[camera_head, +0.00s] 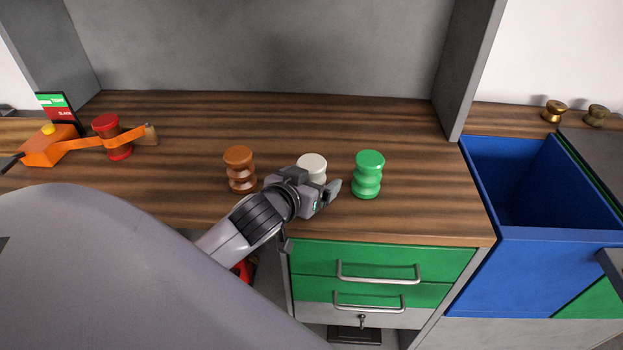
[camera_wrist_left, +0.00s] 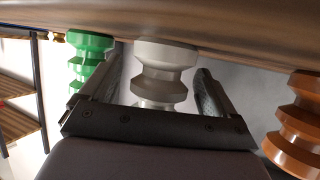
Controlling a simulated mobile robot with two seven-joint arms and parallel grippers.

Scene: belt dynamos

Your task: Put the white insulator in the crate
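The white insulator (camera_head: 312,164) stands upright on the wooden worktop, between a brown insulator (camera_head: 240,170) and a green insulator (camera_head: 368,174). My left gripper (camera_head: 322,187) is in front of it and hides its lower part in the head view. In the left wrist view, the white insulator (camera_wrist_left: 163,70) shows between the two spread fingers of my left gripper (camera_wrist_left: 157,75), with a gap visible on each side. The blue crate (camera_head: 510,230) is open and stands to the right of the worktop. My right gripper does not show.
A red insulator (camera_head: 107,124) with an orange belt device (camera_head: 48,150) stands at the left. Two brass pieces (camera_head: 554,111) sit behind the crate. Green drawers (camera_head: 375,262) with handles are below the worktop edge. The worktop behind the insulators is clear.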

